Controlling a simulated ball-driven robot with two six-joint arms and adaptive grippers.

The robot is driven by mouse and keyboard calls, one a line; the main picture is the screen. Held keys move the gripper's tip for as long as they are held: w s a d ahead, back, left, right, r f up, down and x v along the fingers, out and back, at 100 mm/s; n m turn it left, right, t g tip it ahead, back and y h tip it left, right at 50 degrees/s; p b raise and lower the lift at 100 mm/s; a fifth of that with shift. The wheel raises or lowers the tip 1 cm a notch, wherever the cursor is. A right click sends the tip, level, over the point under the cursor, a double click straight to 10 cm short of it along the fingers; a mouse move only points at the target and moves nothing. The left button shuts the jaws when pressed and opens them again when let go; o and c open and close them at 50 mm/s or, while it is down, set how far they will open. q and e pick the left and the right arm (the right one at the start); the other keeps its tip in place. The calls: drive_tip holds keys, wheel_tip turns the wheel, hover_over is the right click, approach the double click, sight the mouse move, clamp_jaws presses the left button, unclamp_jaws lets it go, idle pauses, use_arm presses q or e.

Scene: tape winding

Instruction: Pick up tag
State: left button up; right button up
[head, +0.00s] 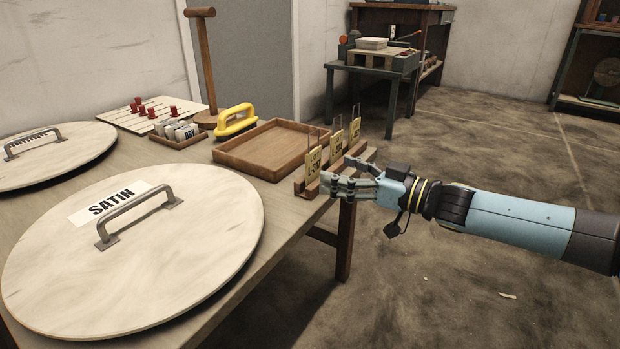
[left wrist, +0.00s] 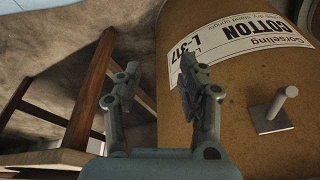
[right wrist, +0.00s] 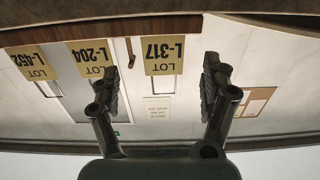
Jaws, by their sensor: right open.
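Three yellow lot tags hang in a row on a small wooden rack (head: 303,187) at the table's right edge. The nearest, the L-317 tag (head: 313,164), shows between my right fingers in the right wrist view (right wrist: 163,56), upside down. The L-204 tag (head: 336,146) and the L-452 tag (head: 355,131) hang farther back. My right gripper (head: 332,179) is open beside the nearest tag; I cannot tell whether it touches it. My left gripper (left wrist: 152,82) is open and empty in the left wrist view, by a brown drum (left wrist: 240,90) labelled Cotton L-317. It is outside the head view.
A shallow wooden tray (head: 268,148) lies left of the rack. A round lid marked Satin (head: 190,230) fills the near table. Floor to the right is open.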

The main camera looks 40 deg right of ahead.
sight(315, 163)
drive_tip(key=shift+w+a, duration=0.3)
drive_tip(key=shift+w, duration=0.35)
drive_tip(key=shift+b+x, duration=0.9)
drive_tip(key=shift+w+a+r+b, duration=0.15)
drive_tip(key=shift+w+a+b, duration=0.35)
drive_tip(key=shift+w, duration=0.2)
drive_tip(key=shift+w+a, duration=0.3)
drive_tip(key=shift+w, duration=0.25)
use_arm(q)
drive_tip(key=w+f+t, duration=0.2)
drive_tip(key=w+t, duration=0.1)
drive_tip(key=shift+d, duration=0.35)
use_arm(e)
drive_tip(key=shift+w+r, duration=0.1)
drive_tip(key=shift+r, duration=0.05)
use_arm(q)
drive_tip(key=shift+r, duration=0.1)
use_arm(e)
drive_tip(key=c, duration=1)
